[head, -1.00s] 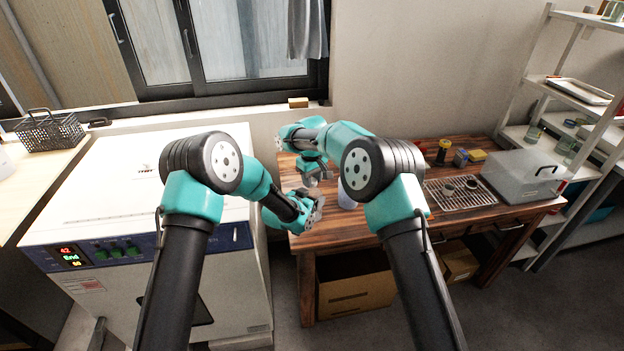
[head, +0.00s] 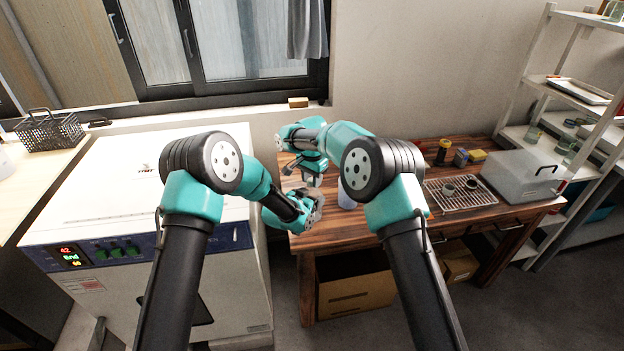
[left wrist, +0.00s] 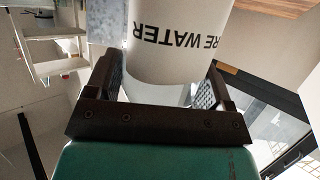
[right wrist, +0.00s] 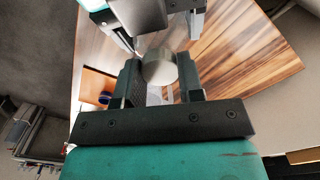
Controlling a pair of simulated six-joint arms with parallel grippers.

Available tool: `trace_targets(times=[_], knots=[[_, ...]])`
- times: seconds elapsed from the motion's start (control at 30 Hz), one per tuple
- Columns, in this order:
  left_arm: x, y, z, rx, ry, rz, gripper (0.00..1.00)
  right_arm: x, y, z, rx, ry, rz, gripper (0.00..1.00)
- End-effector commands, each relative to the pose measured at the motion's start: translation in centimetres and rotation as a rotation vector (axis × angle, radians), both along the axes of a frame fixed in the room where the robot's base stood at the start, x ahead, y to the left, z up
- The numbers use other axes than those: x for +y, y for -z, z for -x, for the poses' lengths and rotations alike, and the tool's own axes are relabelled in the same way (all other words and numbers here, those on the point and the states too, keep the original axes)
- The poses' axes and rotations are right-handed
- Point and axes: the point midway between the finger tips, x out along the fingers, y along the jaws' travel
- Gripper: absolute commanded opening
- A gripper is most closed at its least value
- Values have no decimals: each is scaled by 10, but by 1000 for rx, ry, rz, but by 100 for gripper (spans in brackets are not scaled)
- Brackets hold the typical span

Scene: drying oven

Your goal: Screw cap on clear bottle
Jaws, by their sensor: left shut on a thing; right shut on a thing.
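My left gripper (left wrist: 165,95) is shut on the clear bottle (left wrist: 175,50), whose pale body carries dark "WATER" lettering in the left wrist view. My right gripper (right wrist: 160,85) is shut on a round greyish cap (right wrist: 160,68), close to the bottle. I cannot tell whether cap and bottle touch. In the head view, the left gripper (head: 316,208) and right gripper (head: 314,178) are close together above the table's left end. Cap and bottle are hard to make out there.
A pale container (head: 346,197) stands on the wooden table (head: 370,225), partly behind my right arm. A wire rack (head: 475,200) with small cups, a clear box (head: 522,178) and small jars sit farther right. The white drying oven (head: 100,200) stands left.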

Motion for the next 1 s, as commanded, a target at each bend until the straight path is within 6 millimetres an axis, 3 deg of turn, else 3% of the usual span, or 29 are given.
trace_targets(times=[0.8,0.97,1.0], knots=[[0,0,0,0,0,0,9,0,1,0,-2,1083,0,7],[0,0,0,0,0,0,9,0,1,0,-2,1082,0,7],[0,0,0,0,0,0,9,0,1,0,-2,1081,0,39]])
